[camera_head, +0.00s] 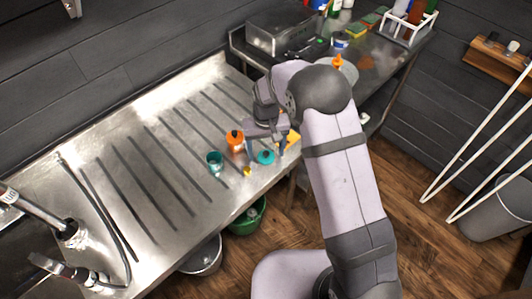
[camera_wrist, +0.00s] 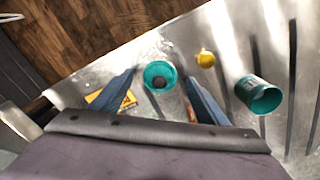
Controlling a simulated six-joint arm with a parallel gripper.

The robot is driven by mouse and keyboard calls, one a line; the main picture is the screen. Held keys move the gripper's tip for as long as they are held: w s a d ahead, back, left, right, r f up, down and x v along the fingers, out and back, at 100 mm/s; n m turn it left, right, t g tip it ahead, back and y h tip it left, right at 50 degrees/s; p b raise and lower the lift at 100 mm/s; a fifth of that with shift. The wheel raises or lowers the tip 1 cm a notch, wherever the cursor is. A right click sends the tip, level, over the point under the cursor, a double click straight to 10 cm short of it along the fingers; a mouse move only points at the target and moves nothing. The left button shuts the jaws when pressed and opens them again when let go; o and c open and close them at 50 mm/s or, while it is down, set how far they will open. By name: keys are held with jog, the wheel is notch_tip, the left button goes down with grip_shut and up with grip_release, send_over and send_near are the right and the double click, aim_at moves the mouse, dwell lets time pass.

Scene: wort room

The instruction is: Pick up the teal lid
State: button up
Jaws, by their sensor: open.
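The teal lid (camera_head: 265,157) lies on the metal drainboard near its front edge. My gripper (camera_head: 266,148) is open and empty, pointing down above the lid. In the wrist view the fingers of my gripper (camera_wrist: 158,82) stand apart to the left and right of the lid. I cannot tell the exact height of the fingertips over it.
A teal cup (camera_head: 215,158), a small yellow item (camera_head: 247,171) and an orange bottle (camera_head: 235,138) stand left of the lid. A yellow packet (camera_wrist: 112,97) lies beside my left finger in the wrist view. The ribbed drainboard (camera_head: 130,170) is clear farther left.

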aim_at(266, 153)
jog(key=shift+f, duration=0.45)
jog(key=c, duration=1.1)
jog(key=shift+r, duration=0.1)
notch_tip(266, 153, up, 10)
jog(key=b, duration=0.3)
jog(key=s+a+r+n+p, duration=0.1)
jog(key=a+n+p, duration=0.2)
jog(key=a, duration=0.5)
jog(key=s+a+r+n+p, duration=0.1)
jog(key=s+a+n+p, duration=0.1)
jog(key=a+p, duration=0.3)
jog(key=shift+s+a+n, duration=0.25)
jog(key=shift+a+n, duration=0.25)
jog(key=shift+a, duration=1.1)
